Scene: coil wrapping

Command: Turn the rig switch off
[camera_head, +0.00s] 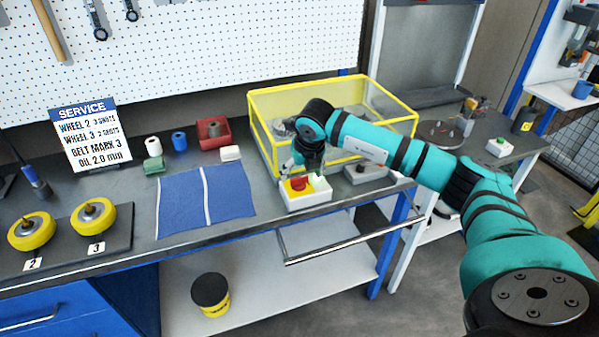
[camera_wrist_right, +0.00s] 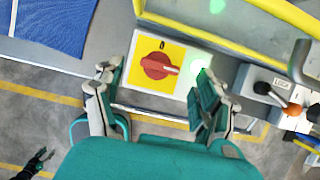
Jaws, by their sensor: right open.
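The rig switch is a white box with a yellow plate and a red rotary knob (camera_head: 298,184) at the bench's front edge, in front of the yellow-framed case. In the right wrist view the red knob (camera_wrist_right: 156,66) has its white mark pointing right, and a "0" is printed above it. A green lamp (camera_wrist_right: 198,66) glows on the box beside the plate. My right gripper (camera_head: 308,168) is open above the switch, its fingers apart on either side of the knob. A small dark gripper (camera_wrist_right: 38,162), seemingly my left, shows at the wrist view's lower left; its jaws are unclear.
The yellow-framed clear case (camera_head: 262,118) stands close behind the switch. A grey box with a lever (camera_wrist_right: 272,90) is to the right of the switch. A blue mat (camera_head: 180,203) lies to the left, with yellow wheels (camera_head: 32,231) beyond. A rail (camera_head: 340,247) runs below the bench edge.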

